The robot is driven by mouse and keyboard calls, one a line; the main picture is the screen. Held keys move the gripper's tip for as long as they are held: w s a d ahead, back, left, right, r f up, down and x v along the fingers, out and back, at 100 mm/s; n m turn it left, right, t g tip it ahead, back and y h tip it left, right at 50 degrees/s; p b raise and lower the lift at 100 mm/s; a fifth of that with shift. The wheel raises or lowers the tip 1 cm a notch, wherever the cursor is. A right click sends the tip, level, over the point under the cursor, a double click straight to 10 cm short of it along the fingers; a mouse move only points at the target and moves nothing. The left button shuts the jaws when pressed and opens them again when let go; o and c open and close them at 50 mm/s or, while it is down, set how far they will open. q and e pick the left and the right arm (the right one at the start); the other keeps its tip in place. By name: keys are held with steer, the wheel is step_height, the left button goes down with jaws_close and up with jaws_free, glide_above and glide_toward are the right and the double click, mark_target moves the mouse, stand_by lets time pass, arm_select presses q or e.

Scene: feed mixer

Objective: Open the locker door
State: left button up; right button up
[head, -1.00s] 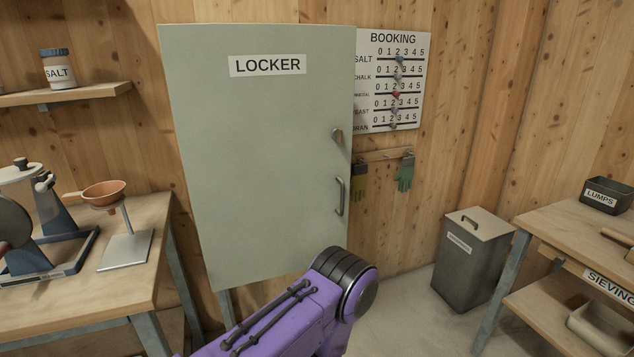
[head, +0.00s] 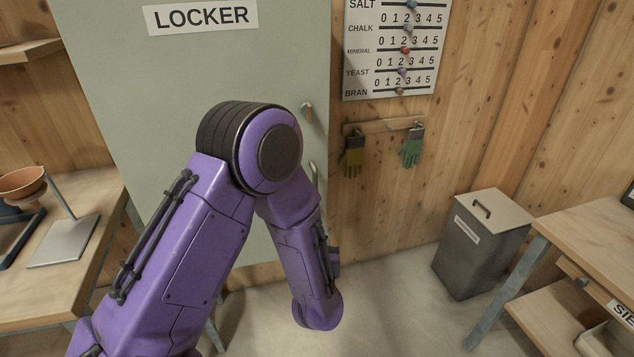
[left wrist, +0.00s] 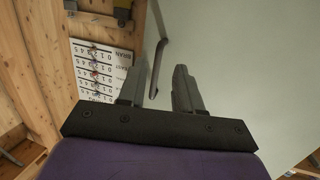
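The grey-green locker door (head: 190,70), marked LOCKER, looks shut. Near its right edge are a small latch or knob (head: 308,112) and a metal bar handle (head: 314,170), whose lower part is hidden by my purple left arm. In the left wrist view, which is upside down, the door (left wrist: 240,60) fills the right side. My left gripper (left wrist: 158,88) is open and empty, and the bar handle (left wrist: 157,65) appears between its fingertips; I cannot tell whether they touch. The left gripper is hidden in the head view. My right gripper is not in view.
The booking board (head: 395,50) and hanging gloves (head: 411,147) are on the wall right of the locker. A grey lidded bin (head: 480,245) stands on the floor, beside a workbench (head: 590,240). Another table (head: 85,270) is at left. Floor between locker and bin is clear.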

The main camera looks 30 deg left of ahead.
arm_select(q)
steer(key=n+y, duration=0.1)
steer(key=y, duration=0.1)
glide_toward(316, 190)
steer(key=shift+t, duration=0.3)
steer(key=p+x, duration=0.2)
steer(key=x, duration=0.8)
steer(key=shift+w+a+f, duration=0.15)
steer(key=shift+a, duration=0.25)
steer(key=shift+d, duration=0.1)
jaws_close()
